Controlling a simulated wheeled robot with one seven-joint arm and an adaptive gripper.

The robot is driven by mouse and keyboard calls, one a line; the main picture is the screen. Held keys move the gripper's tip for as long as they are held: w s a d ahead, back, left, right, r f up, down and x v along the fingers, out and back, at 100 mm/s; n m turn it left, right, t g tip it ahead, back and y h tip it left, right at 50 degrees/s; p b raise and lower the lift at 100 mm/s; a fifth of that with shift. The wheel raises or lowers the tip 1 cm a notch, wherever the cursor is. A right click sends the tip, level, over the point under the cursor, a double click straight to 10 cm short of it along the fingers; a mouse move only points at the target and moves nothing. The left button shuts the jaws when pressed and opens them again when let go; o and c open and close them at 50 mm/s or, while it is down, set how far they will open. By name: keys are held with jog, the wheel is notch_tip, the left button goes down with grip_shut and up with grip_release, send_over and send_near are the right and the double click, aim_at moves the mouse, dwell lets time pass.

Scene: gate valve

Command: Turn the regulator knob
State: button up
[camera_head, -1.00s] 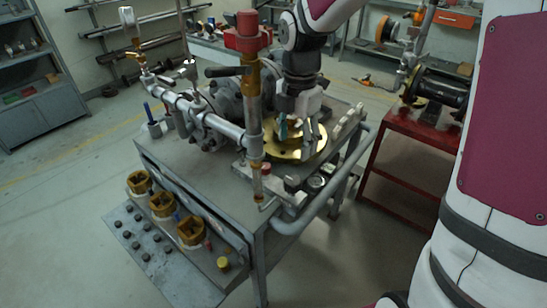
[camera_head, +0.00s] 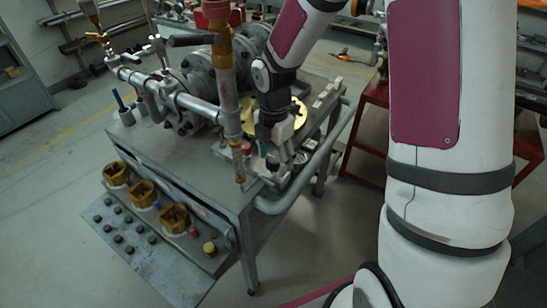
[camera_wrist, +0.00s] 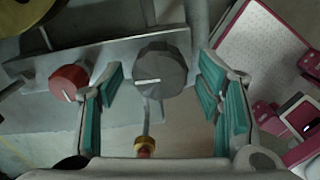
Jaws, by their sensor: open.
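In the wrist view, a dark grey round knob (camera_wrist: 160,68) with a white mark sits on a grey block, between the fingers of my gripper (camera_wrist: 161,84). A smaller red knob (camera_wrist: 68,82), also with a white line, is left of it, just outside the left finger. My gripper is open, its teal-padded fingers on either side of the grey knob with gaps. Which knob is the regulator's is not labelled. In the head view my gripper (camera_head: 271,150) points down over the table's right front, hiding the grey knob.
The brass disc (camera_head: 292,118) lies behind my gripper. An upright pipe (camera_head: 224,85) stands close to its left, and a thick grey pipe (camera_head: 318,170) runs along the table's right edge. Brass fittings (camera_head: 142,194) sit on the front shelf.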

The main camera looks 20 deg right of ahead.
jog(key=shift+f, duration=0.1)
jog(key=c, duration=1.2)
jog(key=shift+o, duration=0.2)
